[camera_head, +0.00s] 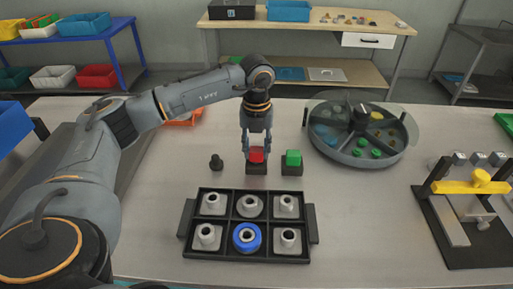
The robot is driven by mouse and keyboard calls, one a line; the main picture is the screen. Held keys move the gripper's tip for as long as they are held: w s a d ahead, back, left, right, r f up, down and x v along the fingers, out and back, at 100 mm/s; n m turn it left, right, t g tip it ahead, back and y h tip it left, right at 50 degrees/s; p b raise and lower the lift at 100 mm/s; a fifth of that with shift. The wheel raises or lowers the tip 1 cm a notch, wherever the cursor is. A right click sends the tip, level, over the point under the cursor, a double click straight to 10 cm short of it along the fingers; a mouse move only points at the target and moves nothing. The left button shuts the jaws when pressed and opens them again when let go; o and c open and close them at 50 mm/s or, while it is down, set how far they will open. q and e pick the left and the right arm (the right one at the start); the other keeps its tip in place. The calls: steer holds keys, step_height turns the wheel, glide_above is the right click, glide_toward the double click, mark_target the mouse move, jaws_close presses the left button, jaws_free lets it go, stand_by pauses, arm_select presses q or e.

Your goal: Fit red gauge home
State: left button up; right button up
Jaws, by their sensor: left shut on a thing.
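The red gauge (257,155) is in or just above a small black block (257,168) near the middle of the table. My left gripper (257,152) points straight down with its fingers on both sides of the red gauge, shut on it. Whether the gauge is fully seated in the block cannot be told, as the fingers partly cover it. A green gauge (293,158) sits on a like black block just to the right. My right gripper does not show.
A black tray (184,230) with several grey fittings and a blue ring lies in front. A small dark knob (216,162) stands left of the gauge. A round divided tank (360,161) stands at right, and a yellow-handled clamp fixture (470,187) at far right.

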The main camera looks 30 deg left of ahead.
arm_select(q)
steer(key=shift+f, duration=0.5)
stand_by(2.9)
steer(key=o, duration=1.2)
steer(key=shift+o, duration=0.2)
step_height(320, 180, up, 12)
